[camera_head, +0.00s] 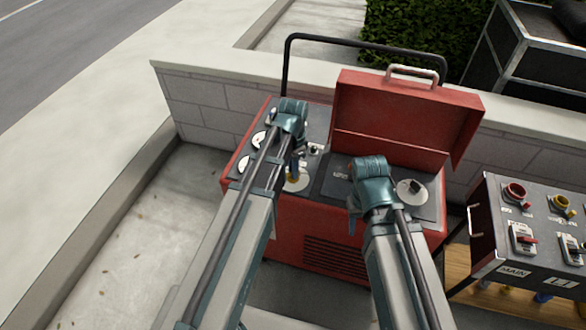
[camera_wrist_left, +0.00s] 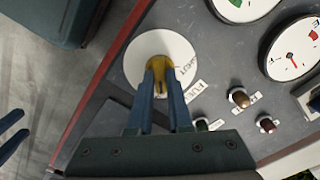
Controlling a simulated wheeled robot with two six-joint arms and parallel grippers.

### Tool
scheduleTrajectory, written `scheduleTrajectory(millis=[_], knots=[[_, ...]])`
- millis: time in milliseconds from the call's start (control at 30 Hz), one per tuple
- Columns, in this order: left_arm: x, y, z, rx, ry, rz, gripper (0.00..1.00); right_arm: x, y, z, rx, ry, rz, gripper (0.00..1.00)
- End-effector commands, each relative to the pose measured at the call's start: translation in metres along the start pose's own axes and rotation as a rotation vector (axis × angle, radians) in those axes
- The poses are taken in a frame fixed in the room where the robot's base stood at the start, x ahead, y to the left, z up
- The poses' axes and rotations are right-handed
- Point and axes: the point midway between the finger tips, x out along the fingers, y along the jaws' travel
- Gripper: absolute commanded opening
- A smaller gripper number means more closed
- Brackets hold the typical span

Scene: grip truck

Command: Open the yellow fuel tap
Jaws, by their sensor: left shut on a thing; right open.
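The yellow fuel tap (camera_wrist_left: 158,64) sits on a white round plate (camera_wrist_left: 146,45) on the grey top panel of the red generator. The blue fingers of my left gripper (camera_wrist_left: 164,92) are shut on the tap and cover part of it. In the head view the left gripper (camera_head: 295,166) reaches down to the tap, beside the white plate (camera_head: 300,183). A fuel label (camera_wrist_left: 196,88) is beside the plate. My right gripper (camera_head: 353,216) is at the front of the generator, apart from the tap; its open fingers also show at the left edge of the left wrist view (camera_wrist_left: 10,130).
The generator (camera_head: 300,228) has a raised red lid (camera_head: 405,115) and a black rail behind it. Gauges (camera_wrist_left: 292,52) and small knobs (camera_wrist_left: 240,97) are close to the tap. A switch box (camera_head: 525,210) stands at the right. Open pavement (camera_head: 125,225) lies at the left.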

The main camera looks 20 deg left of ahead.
Motion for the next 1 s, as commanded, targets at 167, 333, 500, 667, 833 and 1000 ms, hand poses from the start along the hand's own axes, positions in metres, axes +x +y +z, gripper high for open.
scheduleTrajectory(millis=[167, 333, 500, 667, 833, 1000], knots=[[0.0, 0.0, 0.0, 0.0, 0.0, 0.0, 0.34, 0.0, 0.0, 0.0, 0.0, 0.0, 0.0, 0.47], [0.0, 0.0, 0.0, 0.0, 0.0, 0.0, 0.47, 0.0, 0.0, 0.0, 0.0, 0.0, 0.0, 0.47], [0.0, 0.0, 0.0, -0.001, 0.0, 0.0, 0.47, 0.0, 0.0, 0.0, 0.0, 0.0, 0.0, 0.47], [-0.004, 0.0, 0.0, -0.001, 0.0, 0.0, 0.47, -0.004, 0.0, 0.0, 0.0, 0.0, 0.0, 0.47], [-0.016, 0.0, 0.0, -0.001, 0.0, 0.0, 0.47, -0.015, 0.002, 0.001, 0.0, 0.0, 0.0, 0.47], [-0.036, 0.0, 0.0, -0.001, 0.0, 0.0, 0.47, -0.036, 0.004, 0.002, 0.0, 0.0, 0.0, 0.47]])
